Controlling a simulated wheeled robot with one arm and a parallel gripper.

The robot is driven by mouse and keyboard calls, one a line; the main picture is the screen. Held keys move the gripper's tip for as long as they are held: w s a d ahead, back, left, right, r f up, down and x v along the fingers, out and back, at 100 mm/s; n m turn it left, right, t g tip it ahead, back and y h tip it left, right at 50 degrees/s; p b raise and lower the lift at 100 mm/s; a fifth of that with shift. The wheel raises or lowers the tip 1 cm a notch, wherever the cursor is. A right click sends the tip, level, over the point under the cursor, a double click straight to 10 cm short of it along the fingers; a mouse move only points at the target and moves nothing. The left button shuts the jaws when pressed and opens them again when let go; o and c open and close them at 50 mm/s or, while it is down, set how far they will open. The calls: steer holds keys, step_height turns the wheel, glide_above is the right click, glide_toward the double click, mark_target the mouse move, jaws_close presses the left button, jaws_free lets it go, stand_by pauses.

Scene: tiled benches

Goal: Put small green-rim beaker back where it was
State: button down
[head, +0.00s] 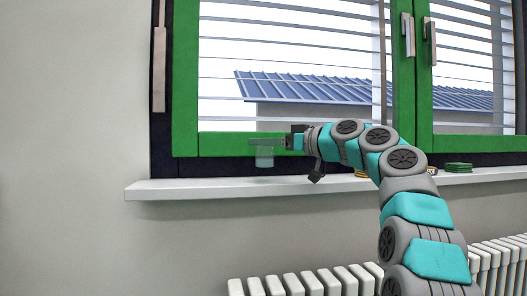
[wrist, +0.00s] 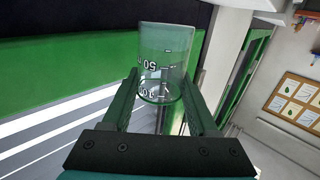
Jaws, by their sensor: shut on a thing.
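In the head view the beaker (head: 264,158) shows faintly at the tip of my gripper (head: 284,142), in front of the green window frame. It appears above the white window sill (head: 180,189). I cannot tell whether its base touches the sill.
A stack of green items (head: 458,167) lies on the sill to the right. A small yellowish thing (head: 361,173) is partly hidden behind my arm. A white radiator (head: 300,284) stands below. The left part of the sill is clear. The wrist view shows a cork board (wrist: 293,103).

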mark_target(265, 157)
steer(key=shift+w+a+f, duration=0.2)
steer(key=shift+w+a, duration=0.05)
steer(key=shift+w, duration=0.35)
steer(key=shift+s+f+b, duration=0.1)
steer(key=shift+f+b, duration=0.25)
steer(key=shift+f, duration=1.3)
steer(key=shift+f, duration=0.15)
steer(key=shift+c, duration=0.9)
jaws_free()
steer(key=shift+r, duration=0.2)
steer(key=shift+s+d+f, duration=0.1)
steer(key=shift+s+d, duration=0.05)
steer(key=shift+d, duration=0.1)
steer(key=b+v, duration=0.2)
steer(key=v, duration=0.9)
steer(key=shift+d, duration=0.2)
